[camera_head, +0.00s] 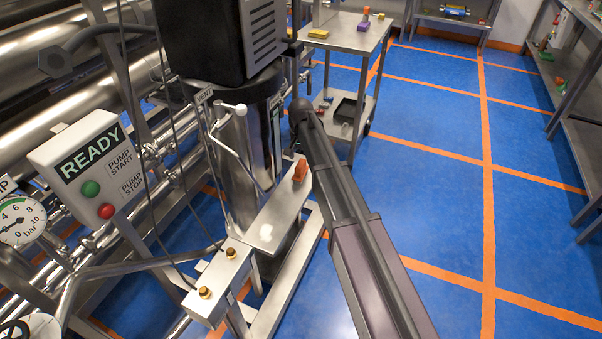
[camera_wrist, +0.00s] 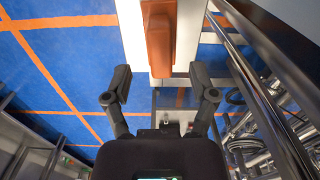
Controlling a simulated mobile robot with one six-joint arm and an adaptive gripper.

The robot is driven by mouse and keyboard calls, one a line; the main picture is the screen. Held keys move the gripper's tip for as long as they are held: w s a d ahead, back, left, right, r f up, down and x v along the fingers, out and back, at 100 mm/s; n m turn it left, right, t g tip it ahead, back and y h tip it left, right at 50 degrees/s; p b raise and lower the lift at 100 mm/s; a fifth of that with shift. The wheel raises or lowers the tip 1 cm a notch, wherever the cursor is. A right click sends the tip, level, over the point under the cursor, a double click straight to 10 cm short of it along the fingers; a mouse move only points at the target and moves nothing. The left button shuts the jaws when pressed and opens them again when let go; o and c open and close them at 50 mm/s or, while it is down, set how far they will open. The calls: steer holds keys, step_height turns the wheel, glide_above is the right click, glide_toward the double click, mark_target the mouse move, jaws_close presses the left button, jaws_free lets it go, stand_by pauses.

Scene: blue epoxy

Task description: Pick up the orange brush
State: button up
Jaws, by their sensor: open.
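The orange brush (camera_head: 300,171) lies on a narrow steel ledge (camera_head: 272,222) beside the pump column, just left of my arm in the head view. In the wrist view the brush (camera_wrist: 159,36) is at the top centre, lengthwise on the pale ledge. My gripper (camera_wrist: 160,90) is open and empty, with its two fingers spread apart. The brush appears beyond the fingertips, roughly in line with the gap between them, and not between the fingers. In the head view I cannot make out my fingers.
A pump control box (camera_head: 92,172) and steel pipes stand on the left. The dark motor (camera_head: 220,40) rises behind the ledge. A steel trolley (camera_head: 345,35) with small coloured items stands behind. Blue floor (camera_head: 440,190) with orange lines is open to the right.

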mark_target(300, 164)
steer(key=shift+f, duration=0.15)
steer(key=shift+f+b, duration=2.45)
steer(key=shift+b, duration=0.15)
jaws_close()
